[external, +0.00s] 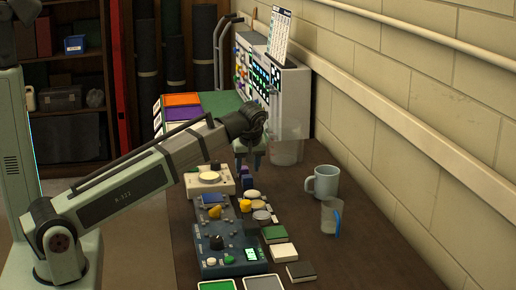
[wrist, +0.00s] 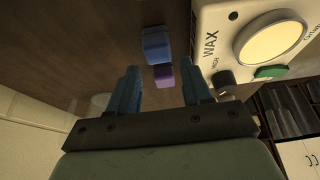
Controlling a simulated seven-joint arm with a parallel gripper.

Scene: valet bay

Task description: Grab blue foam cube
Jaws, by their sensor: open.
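The blue foam cube (wrist: 155,44) lies on the dark table in the wrist view, left of a white device marked WAX (wrist: 215,30). A smaller-looking purple cube (wrist: 163,77) sits right against or close beside it. My gripper (wrist: 160,73) is open and empty. In the wrist picture the purple cube shows between my fingertips and the blue cube beyond them. In the external view my gripper (external: 249,163) hangs just over or behind the small blue-purple cubes (external: 246,178). Their exact gap to the fingers is unclear.
A grey-blue mug (external: 323,182) and a clear cup (external: 331,216) stand at right by the brick wall. A clear container (external: 286,149) stands behind my gripper. A dark control panel (external: 229,255) and small flat blocks (external: 283,252) fill the near table.

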